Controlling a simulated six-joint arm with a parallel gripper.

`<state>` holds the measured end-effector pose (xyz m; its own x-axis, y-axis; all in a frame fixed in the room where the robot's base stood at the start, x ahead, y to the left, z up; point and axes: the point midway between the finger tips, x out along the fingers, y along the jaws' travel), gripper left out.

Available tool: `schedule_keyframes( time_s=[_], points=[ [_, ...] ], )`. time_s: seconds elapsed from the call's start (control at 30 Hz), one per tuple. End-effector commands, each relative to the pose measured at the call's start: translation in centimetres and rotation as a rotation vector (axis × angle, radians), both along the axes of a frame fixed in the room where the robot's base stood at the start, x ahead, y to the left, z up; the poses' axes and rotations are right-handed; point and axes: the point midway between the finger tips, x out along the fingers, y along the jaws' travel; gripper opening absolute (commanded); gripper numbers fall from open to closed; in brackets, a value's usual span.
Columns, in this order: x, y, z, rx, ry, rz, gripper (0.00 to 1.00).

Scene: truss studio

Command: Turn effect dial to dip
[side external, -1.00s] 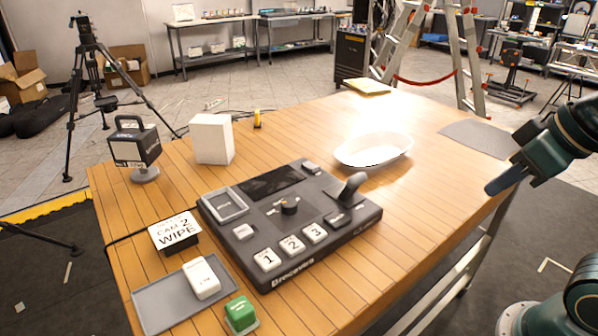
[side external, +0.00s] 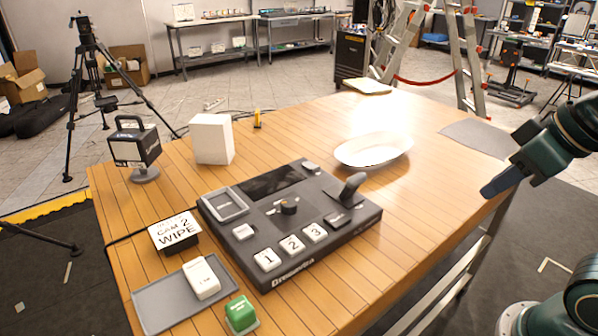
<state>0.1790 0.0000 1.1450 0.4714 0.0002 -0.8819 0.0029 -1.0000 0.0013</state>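The effect dial (side external: 289,207) is a small black knob in the middle of the dark switcher panel (side external: 350,226), with small light markings around it that are too small to read. The panel lies on the wooden table and also has white keys 1, 2 and 3 and a lever (side external: 352,187) at its right. My gripper (side external: 488,191) is at the right edge of the table, well apart from the dial. Its fingers show from the side, so I cannot tell whether it is open or shut. No object shows in it.
A sign reading CAM 2 WIPE (side external: 174,232) stands left of the panel. A grey tray (side external: 150,306) bears a white block (side external: 201,278); a green block (side external: 240,314) is beside it. A white box (side external: 212,139), a handled device (side external: 135,148) and a white bowl (side external: 374,150) stand farther back.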

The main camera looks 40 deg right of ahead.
Motion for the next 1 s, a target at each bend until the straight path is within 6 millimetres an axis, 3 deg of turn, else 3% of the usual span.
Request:
schedule_keyframes(
  time_s=[0.03, 0.13, 0.17, 0.47, 0.7, 1.0],
  points=[
    [0.1, 0.0, 0.1, -0.002, 0.002, 0.006, 0.33],
    [0.6, 0.1, 0.5, -0.009, 0.011, 0.026, 0.53],
    [0.9, 0.2, 0.7, -0.013, 0.015, 0.035, 0.54],
    [5.3, 1.2, 3.4, -0.079, 0.082, 0.213, 0.54],
    [10.2, 2.8, 5.2, -0.141, 0.149, 0.402, 0.54],
    [16.5, 5.3, 6.0, -0.209, 0.226, 0.644, 0.54]
  ],
)
